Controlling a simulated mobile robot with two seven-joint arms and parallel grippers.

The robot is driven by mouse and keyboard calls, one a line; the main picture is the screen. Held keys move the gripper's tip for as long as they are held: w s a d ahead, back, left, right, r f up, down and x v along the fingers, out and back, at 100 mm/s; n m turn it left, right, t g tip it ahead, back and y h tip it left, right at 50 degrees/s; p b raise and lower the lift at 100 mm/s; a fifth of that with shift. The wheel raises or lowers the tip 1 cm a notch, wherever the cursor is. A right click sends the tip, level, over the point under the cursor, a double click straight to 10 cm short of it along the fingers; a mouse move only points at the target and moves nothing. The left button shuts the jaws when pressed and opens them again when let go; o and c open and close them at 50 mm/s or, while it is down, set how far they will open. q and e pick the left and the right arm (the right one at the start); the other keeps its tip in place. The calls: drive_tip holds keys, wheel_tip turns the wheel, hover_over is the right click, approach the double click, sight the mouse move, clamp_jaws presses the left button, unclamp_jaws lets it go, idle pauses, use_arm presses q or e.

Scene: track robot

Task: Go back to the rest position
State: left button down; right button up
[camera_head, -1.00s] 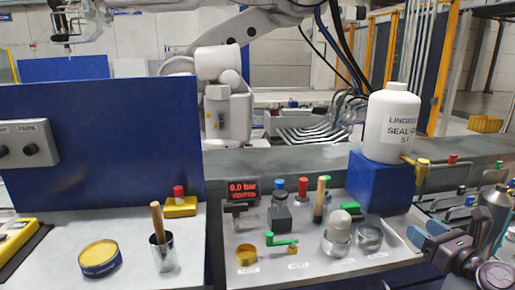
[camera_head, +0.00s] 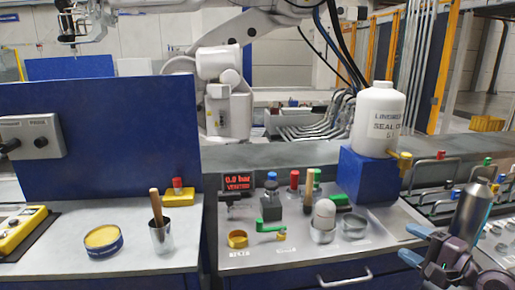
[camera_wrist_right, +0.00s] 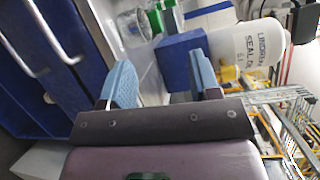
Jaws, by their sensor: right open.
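My right gripper (camera_head: 428,258) is at the lower right of the head view, in front of the bench's right end. It is open, with nothing between its blue fingers. In the right wrist view the two blue fingers (camera_wrist_right: 163,85) stand apart and empty. Beyond them are the blue block (camera_wrist_right: 178,58) and the white sealant bottle (camera_wrist_right: 258,44). In the head view the bottle (camera_head: 379,118) stands upright on the blue block (camera_head: 366,178). My left gripper does not show in either view.
The bench holds a pressure display (camera_head: 238,183), a green-handled valve (camera_head: 270,226), glass jars and a cup with a brush (camera_head: 161,236). A yellow tin (camera_head: 103,241) sits at left. A drawer handle (camera_head: 345,280) juts from the bench front. A pipe rack (camera_head: 440,180) stands at right.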

drive_tip(key=s+a+f+n+g+h+p, duration=0.1)
drive_tip(key=s+a+f+n+h, duration=0.15)
drive_tip(key=s+f+n, duration=0.5)
drive_tip(key=s+a+f+n+g+h+p, duration=0.1)
drive_tip(key=s+a+f+n, duration=0.3)
drive_tip(key=f+n, duration=0.55)
drive_tip(key=s+f+m+g+h+p, duration=0.1)
drive_tip(key=s+f+h, duration=0.1)
drive_tip(key=s, duration=0.7)
drive_tip(key=s+f+h+p, duration=0.1)
drive_tip(key=s+f+h, duration=0.2)
drive_tip(key=s, duration=0.6)
wheel_tip(320, 180, down, 2)
drive_tip(key=shift+s+a+f+m+g, duration=0.15)
drive_tip(key=shift+s+a+m+g, duration=0.2)
drive_tip(key=shift+a+m+g, duration=0.1)
